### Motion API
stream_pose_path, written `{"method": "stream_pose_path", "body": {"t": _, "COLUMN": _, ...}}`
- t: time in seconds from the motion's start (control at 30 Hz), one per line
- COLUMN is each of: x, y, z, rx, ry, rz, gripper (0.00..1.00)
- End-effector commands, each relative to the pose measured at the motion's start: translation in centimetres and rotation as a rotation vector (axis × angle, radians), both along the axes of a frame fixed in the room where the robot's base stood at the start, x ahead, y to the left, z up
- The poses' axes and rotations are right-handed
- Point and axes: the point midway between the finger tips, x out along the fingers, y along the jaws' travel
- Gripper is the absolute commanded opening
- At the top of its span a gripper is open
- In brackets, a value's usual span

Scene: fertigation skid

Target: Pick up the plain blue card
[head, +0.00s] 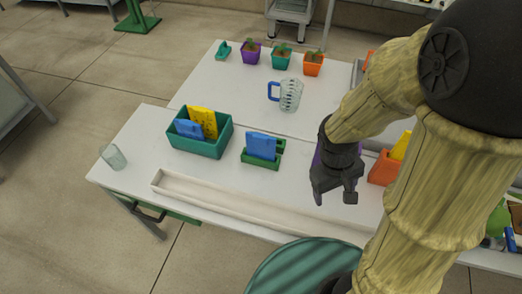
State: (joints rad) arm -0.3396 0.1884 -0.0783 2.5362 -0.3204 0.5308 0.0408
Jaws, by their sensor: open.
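Two blue cards are in view. One blue card (262,145) stands upright in a small green holder (263,162) near the middle of the white table. The other blue card (187,129) leans in a green box (212,148) on the left, in front of a yellow card (203,120) with dark marks. Both blue faces look plain at this size; I cannot tell if either has fine marks. My gripper (335,195) is open and empty, pointing down over the table, to the right of the green holder and apart from it.
A long white tray (210,200) runs along the front edge. A clear glass (113,157) stands at the left. Behind are a blue-handled jug (290,95) and potted seedlings (281,59). An orange holder (384,168) sits right of my gripper, partly hidden by my arm.

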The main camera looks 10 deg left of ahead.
Motion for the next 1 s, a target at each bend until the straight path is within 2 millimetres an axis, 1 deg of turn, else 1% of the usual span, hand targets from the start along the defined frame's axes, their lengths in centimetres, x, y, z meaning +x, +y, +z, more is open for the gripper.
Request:
{"method": "stream_pose_path", "body": {"t": 0.03, "x": -0.5, "y": 0.4, "z": -1.3, "rx": -0.054, "ry": 0.048, "rz": 0.093, "gripper": 0.73}}
{"method": "stream_pose_path", "body": {"t": 0.13, "x": -1.1, "y": 0.7, "z": -2.7, "rx": -0.166, "ry": 0.123, "rz": 0.260, "gripper": 0.73}}
{"method": "stream_pose_path", "body": {"t": 0.27, "x": -1.3, "y": 1.0, "z": -4.1, "rx": -0.329, "ry": 0.199, "rz": 0.478, "gripper": 0.73}}
{"method": "stream_pose_path", "body": {"t": 0.43, "x": -0.4, "y": 1.8, "z": -5.3, "rx": -0.567, "ry": 0.257, "rz": 0.759, "gripper": 0.73}}
{"method": "stream_pose_path", "body": {"t": 0.57, "x": 0.8, "y": 3.4, "z": -5.9, "rx": -0.763, "ry": 0.265, "rz": 0.972, "gripper": 0.73}}
{"method": "stream_pose_path", "body": {"t": 0.67, "x": 1.9, "y": 5.2, "z": -6.1, "rx": -0.923, "ry": 0.248, "rz": 1.132, "gripper": 0.73}}
{"method": "stream_pose_path", "body": {"t": 0.77, "x": 2.8, "y": 7.7, "z": -6.3, "rx": -1.087, "ry": 0.211, "rz": 1.289, "gripper": 0.73}}
{"method": "stream_pose_path", "body": {"t": 0.87, "x": 3.5, "y": 11.0, "z": -6.5, "rx": -1.255, "ry": 0.149, "rz": 1.441, "gripper": 0.73}}
{"method": "stream_pose_path", "body": {"t": 0.97, "x": 3.6, "y": 14.8, "z": -6.7, "rx": -1.423, "ry": 0.064, "rz": 1.586, "gripper": 0.73}}
{"method": "stream_pose_path", "body": {"t": 1.0, "x": 3.5, "y": 16.5, "z": -6.8, "rx": -1.489, "ry": 0.024, "rz": 1.642, "gripper": 0.73}}
